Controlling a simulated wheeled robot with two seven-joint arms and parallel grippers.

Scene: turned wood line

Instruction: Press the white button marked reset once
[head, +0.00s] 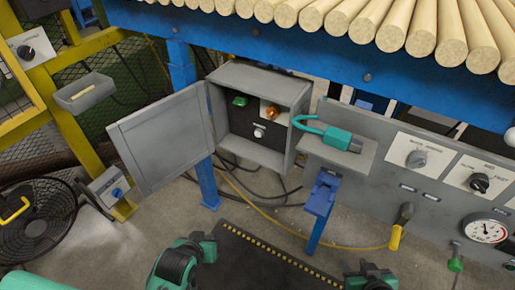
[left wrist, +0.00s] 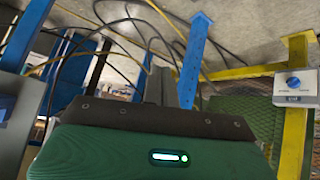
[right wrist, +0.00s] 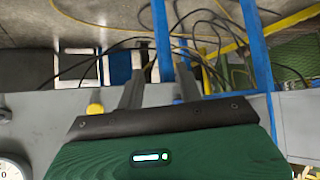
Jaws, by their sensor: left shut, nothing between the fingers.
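The white button (head: 259,133) sits low on the dark panel inside an open grey box (head: 297,129). Its marking is too small to read. The box door (head: 163,142) hangs open to the left. A green part (head: 240,101) and an amber lamp (head: 271,112) are above the button. My left gripper shows in the left wrist view (left wrist: 162,86), its fingers together and empty. My right gripper shows in the right wrist view (right wrist: 160,90), its fingers apart with nothing between them. In the head view both arms are low, well short of the box.
Knobs and a gauge (head: 485,230) are further right. A fan (head: 38,215) stands at left. Wooden rods (head: 395,25) lie above. Cables cross the floor.

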